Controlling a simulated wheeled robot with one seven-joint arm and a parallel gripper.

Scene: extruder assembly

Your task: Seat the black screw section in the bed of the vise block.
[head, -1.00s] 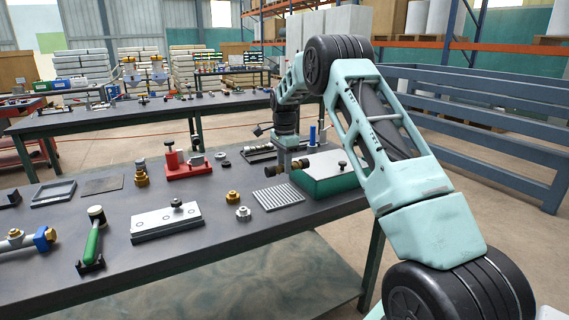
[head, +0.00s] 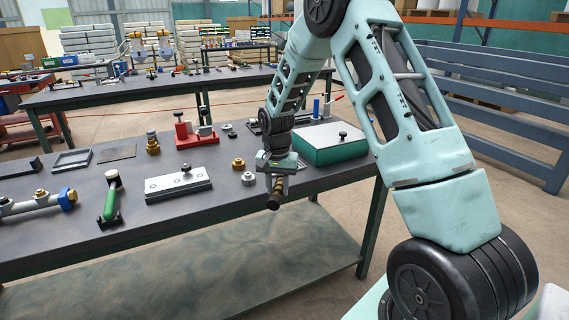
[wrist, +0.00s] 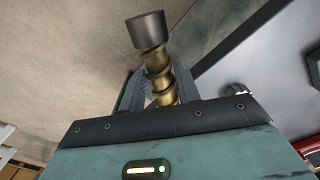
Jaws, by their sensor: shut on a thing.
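My gripper (head: 277,172) is shut on a screw section. In the wrist view the screw section (wrist: 158,72) has brass-coloured spiral flights and a dark grey cylindrical end pointing away from the gripper. In the head view its dark end (head: 273,202) hangs at the table's front edge, over or just beyond it; its height above the table is unclear. A red block (head: 196,140) with an upright part and a black knob stands at the back of the table, left of my gripper. It may be the vise block, but I cannot be sure. Its bed is not clearly visible.
On the dark table (head: 130,230) are a pale block with a black knob (head: 178,186), a green-handled tool (head: 110,200), brass and silver fittings (head: 248,178) and a green box (head: 330,145) right of my gripper. Blue railings (head: 490,90) stand at the right.

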